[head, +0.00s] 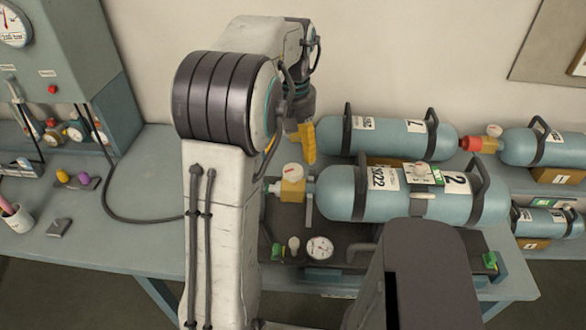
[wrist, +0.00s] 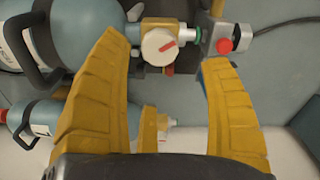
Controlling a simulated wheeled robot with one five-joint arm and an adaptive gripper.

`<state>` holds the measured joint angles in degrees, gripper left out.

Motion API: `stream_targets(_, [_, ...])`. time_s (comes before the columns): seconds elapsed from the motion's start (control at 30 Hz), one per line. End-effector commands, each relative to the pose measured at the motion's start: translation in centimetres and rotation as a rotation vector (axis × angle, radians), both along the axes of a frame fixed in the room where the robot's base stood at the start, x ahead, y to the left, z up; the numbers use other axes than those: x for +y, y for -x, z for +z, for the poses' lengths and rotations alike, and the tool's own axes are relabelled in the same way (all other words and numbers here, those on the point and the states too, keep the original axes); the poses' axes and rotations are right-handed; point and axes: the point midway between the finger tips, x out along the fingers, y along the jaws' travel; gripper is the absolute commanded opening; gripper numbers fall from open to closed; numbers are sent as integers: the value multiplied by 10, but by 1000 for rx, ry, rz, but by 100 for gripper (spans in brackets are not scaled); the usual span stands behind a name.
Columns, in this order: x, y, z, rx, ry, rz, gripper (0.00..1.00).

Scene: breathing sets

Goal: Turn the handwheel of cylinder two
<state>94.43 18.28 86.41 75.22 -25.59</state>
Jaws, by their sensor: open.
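Cylinder two (head: 340,195) is a pale blue bottle lying on its side on the bench, with a "2" label. Its cream round handwheel (head: 292,172) sits on a brass valve block at the left end.
Another blue cylinder (head: 388,139) lies behind; its valve end is hidden by my gripper in the head view. In the wrist view, a grey clamp with a red knob (wrist: 225,45) stands close to the right finger. A gauge (head: 319,248) lies in front. More cylinders (head: 535,147) are at right.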

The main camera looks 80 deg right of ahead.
Motion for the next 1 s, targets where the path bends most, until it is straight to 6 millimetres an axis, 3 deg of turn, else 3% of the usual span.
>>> stream_targets(0.6, [1,0,-65,0,-3,11,72])
stream_targets(1.0, [0,0,-71,-1,-1,11,72])
